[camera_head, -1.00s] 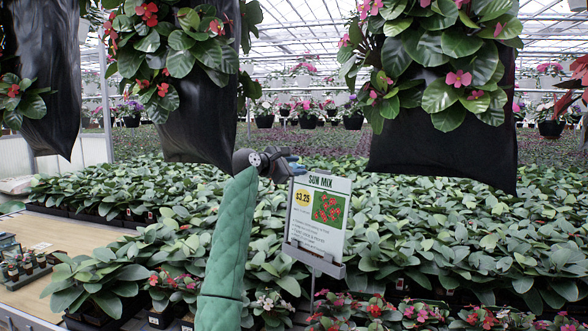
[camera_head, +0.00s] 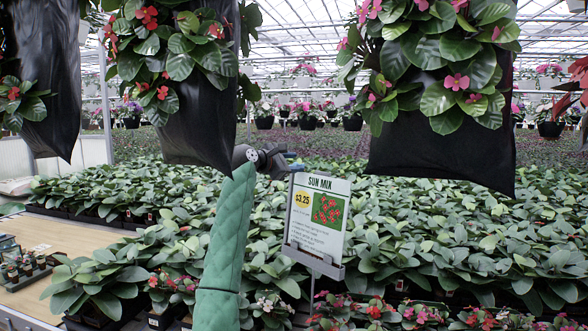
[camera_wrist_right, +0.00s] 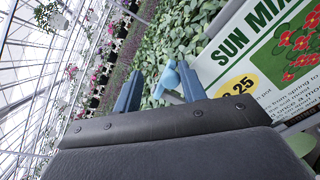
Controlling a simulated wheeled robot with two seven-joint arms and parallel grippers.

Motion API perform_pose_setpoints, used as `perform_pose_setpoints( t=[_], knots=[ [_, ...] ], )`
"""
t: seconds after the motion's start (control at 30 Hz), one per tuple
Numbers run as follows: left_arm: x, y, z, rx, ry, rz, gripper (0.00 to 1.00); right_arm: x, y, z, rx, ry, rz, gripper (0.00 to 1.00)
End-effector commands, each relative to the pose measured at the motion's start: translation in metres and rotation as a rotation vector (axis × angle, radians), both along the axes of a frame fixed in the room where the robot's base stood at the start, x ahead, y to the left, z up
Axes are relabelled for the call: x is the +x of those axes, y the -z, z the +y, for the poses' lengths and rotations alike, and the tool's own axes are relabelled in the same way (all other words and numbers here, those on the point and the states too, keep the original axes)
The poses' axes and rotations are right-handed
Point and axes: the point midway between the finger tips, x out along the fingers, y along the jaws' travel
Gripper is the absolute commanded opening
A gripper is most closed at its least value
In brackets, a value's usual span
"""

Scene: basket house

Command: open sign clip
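The sign (camera_head: 318,215) is a white "SUN MIX" price card with a yellow price spot and a red-flower picture, held upright in a grey holder (camera_head: 313,260). In the right wrist view the sign (camera_wrist_right: 272,55) fills the right side. A light blue clip-like piece (camera_wrist_right: 170,77) shows beside its edge. My right gripper (camera_head: 293,161) is behind the sign's top left corner. In the wrist view its two blue fingers (camera_wrist_right: 160,84) stand apart, with the light blue piece between them, closer to the right finger. Contact cannot be told. My left gripper is out of view.
Black hanging bags of flowers (camera_head: 200,110) and (camera_head: 440,150) hang at left and right above. Dense potted plants (camera_head: 460,235) spread around and behind the sign. A wooden table (camera_head: 75,240) with small pots (camera_head: 25,268) is at left.

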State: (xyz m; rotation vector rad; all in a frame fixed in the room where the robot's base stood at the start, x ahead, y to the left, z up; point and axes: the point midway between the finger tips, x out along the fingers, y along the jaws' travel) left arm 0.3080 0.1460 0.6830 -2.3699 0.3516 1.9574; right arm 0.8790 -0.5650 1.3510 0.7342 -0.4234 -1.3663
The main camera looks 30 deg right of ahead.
Motion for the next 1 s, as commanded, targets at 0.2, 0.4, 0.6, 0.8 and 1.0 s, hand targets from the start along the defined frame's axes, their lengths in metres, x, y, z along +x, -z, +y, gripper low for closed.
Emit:
perform_pose_setpoints(
  t=[0.2,0.4,0.6,0.8,1.0],
  knots=[
    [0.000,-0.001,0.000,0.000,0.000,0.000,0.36,0.007,-0.006,0.001,-0.001,-0.002,0.001,0.38],
    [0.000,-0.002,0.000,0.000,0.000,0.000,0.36,0.013,-0.012,0.001,0.000,-0.001,0.000,0.38],
    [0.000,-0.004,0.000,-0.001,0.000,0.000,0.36,0.019,-0.018,0.001,0.000,-0.001,0.000,0.38],
    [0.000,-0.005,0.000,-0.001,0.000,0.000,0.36,0.024,-0.023,0.002,0.000,-0.002,0.001,0.38],
    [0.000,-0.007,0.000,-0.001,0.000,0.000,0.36,0.030,-0.029,0.002,-0.001,-0.001,0.000,0.38]
  ],
)
